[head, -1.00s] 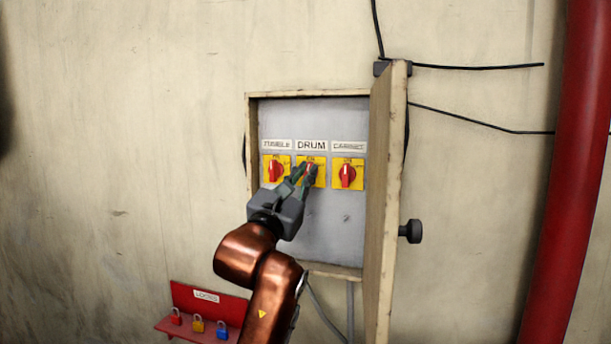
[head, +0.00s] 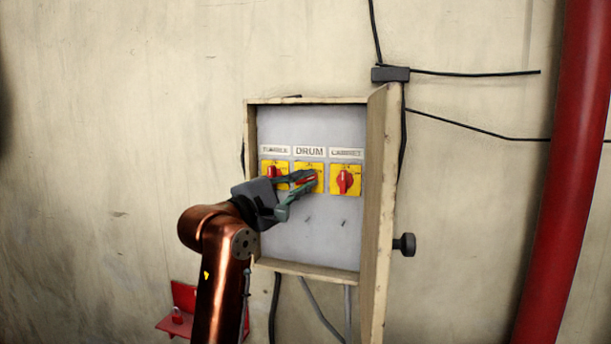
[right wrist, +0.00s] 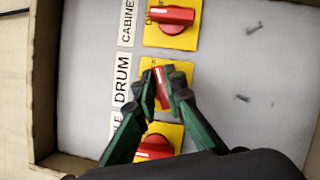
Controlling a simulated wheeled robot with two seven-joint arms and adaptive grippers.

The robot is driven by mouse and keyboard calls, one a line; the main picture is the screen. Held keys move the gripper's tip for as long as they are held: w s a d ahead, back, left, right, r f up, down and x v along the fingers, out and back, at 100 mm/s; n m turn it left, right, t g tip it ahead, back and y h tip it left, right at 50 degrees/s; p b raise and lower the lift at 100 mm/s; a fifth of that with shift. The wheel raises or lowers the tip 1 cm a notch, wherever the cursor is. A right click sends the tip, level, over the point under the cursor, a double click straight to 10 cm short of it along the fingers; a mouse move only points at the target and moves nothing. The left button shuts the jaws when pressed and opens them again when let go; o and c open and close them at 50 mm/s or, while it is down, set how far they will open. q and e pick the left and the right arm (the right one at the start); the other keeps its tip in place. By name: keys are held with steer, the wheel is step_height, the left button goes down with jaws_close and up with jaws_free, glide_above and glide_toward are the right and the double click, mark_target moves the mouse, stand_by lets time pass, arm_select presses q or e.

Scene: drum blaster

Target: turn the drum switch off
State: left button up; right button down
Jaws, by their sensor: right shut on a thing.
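The drum switch is a red knob (right wrist: 161,88) on a yellow plate beside the DRUM label (head: 309,151). It is the middle one of three switches in the open box. My right gripper (head: 309,180) reaches it from the left, with one finger on each side of the knob, shut on it. The knob lies close to sideways, slightly tilted, while the neighbouring knobs point up and down. The fingers hide part of the knob and its plate in the head view. My left gripper is not in view.
The cabinet switch (head: 345,181) is close on the right, and another red switch (head: 274,171) close on the left. The box's open door (head: 379,210) stands out at the right. A red padlock rack (head: 184,296) is below; a red pipe (head: 570,170) is far right.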

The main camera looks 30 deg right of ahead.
steer(key=m+y+p, duration=0.1)
steer(key=m, duration=0.3)
steer(key=shift+g+p, duration=0.4)
steer(key=shift+f, duration=0.15)
steer(key=c, duration=2)
jaws_free()
steer(key=shift+a, duration=0.1)
steer(key=v, duration=1.1)
steer(key=shift+s+a+r, duration=0.15)
steer(key=shift+a+r, duration=0.15)
steer(key=shift+a, duration=0.1)
